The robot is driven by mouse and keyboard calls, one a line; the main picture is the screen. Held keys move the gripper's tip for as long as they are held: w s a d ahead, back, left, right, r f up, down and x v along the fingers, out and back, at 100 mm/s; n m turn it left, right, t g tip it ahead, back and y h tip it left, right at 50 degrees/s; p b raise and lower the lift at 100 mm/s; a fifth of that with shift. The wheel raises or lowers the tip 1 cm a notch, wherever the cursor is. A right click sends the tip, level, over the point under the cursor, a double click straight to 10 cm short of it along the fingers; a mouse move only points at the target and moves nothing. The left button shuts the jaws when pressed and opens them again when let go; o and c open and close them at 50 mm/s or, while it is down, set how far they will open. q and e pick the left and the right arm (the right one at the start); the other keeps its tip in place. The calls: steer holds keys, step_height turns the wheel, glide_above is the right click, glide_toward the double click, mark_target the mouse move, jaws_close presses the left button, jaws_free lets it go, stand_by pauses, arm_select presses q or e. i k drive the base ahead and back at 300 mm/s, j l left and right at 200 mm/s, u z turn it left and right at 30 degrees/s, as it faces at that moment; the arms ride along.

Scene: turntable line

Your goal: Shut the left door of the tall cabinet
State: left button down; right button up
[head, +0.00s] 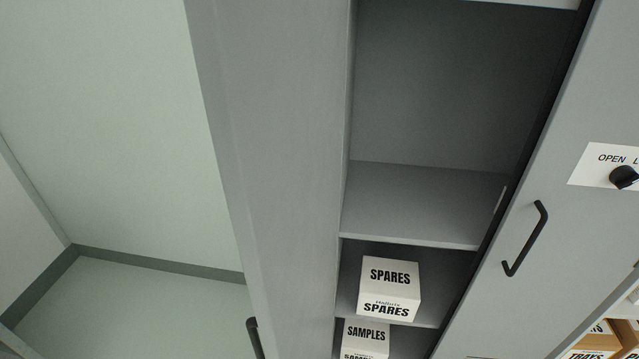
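The tall cabinet stands before me in the head view, and its inside (440,90) shows. Its left door (275,170) is a grey panel that stands open, swung out to the left of the shelves. A dark handle (254,338) shows at the door's outer edge, low in the picture and partly cut off by the frame. The right door (490,310) looks shut and has a black bar handle (528,240). Neither of my grippers is in view.
A white SPARES box (390,285) and a SAMPLES box (366,338) stand on the cabinet's lower shelves. A knob (623,178) on a white plate marked OPEN is on the right door. Boxes (600,338) show at lower right. Bare floor (140,305) shows at lower left.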

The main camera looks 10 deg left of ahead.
mark_target(270, 73)
steer(key=i+j+z, duration=0.15)
steer(key=j+z, duration=0.15)
steer(key=j, duration=0.2)
steer(key=i+j+z, duration=0.15)
steer(key=j+z, duration=0.2)
steer(key=j, duration=0.2)
steer(key=j+z, duration=0.3)
steer(key=j, duration=0.25)
steer(key=k+j+z, duration=0.1)
steer(key=j, duration=0.35)
steer(key=k+j+z, duration=0.1)
steer(key=k+j, duration=0.25)
steer(key=k+j+z, duration=0.1)
steer(key=k+j, duration=0.15)
steer(key=j, duration=0.25)
steer(key=k+j+z, duration=0.1)
steer(key=k+j, duration=0.15)
steer(key=j, duration=0.2)
